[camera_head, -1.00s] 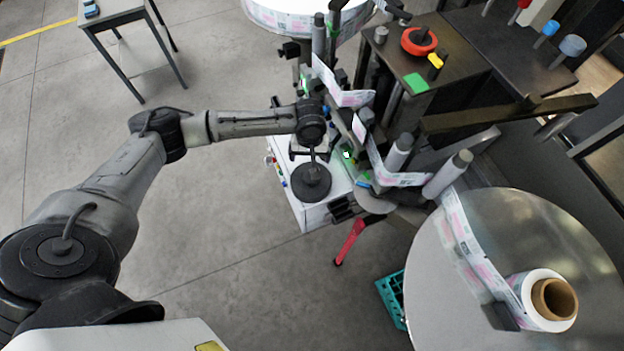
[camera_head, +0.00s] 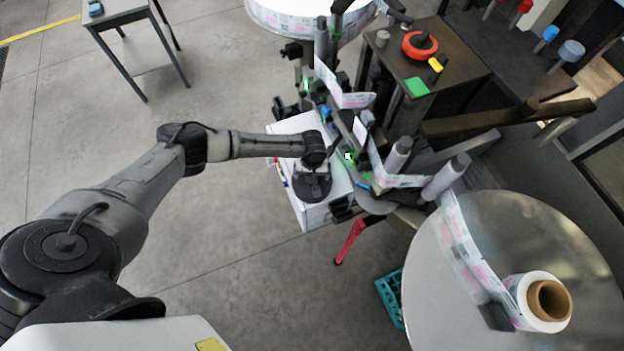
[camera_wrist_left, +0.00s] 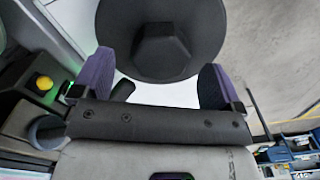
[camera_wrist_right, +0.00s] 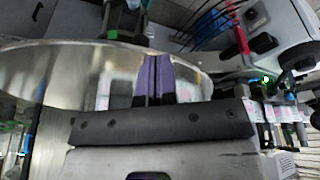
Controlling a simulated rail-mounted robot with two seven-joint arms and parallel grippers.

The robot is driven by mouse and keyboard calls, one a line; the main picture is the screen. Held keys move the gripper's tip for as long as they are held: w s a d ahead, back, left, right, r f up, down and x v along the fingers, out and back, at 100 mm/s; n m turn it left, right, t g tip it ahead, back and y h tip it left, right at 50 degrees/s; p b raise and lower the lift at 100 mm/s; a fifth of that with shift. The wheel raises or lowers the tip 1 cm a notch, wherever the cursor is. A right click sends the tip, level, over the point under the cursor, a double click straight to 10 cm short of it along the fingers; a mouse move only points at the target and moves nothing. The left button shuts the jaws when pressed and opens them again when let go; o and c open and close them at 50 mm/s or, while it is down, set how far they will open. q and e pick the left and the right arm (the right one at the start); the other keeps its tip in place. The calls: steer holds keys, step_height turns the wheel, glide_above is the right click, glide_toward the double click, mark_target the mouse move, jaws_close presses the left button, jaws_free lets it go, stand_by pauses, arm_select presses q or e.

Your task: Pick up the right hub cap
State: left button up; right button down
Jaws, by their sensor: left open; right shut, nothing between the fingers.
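A black round hub cap (camera_head: 312,188) with a raised boss lies on the white cabinet top in the head view. It fills the upper middle of the left wrist view (camera_wrist_left: 195,55), its hexagonal boss towards the fingers. My left gripper (camera_head: 313,167) hangs over the cap and hides part of it. In the left wrist view its two purple-padded fingers (camera_wrist_left: 157,82) are apart, with the boss showing between and beyond them; I cannot tell whether they touch it. My right gripper (camera_wrist_right: 153,80) is shut and empty in front of a shiny round plate; it is outside the head view.
The white cabinet (camera_head: 312,215) stands beside the labeller's posts and label web (camera_head: 350,98). A large metal disc (camera_head: 530,230) carries a label roll (camera_head: 545,300) at right. A red lever (camera_head: 350,240) and a teal crate (camera_head: 391,297) are below. The floor at left is open.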

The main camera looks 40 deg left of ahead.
arm_select(q)
steer(key=shift+f, duration=1)
steer(key=c, duration=1.2)
steer(key=shift+r, duration=0.1)
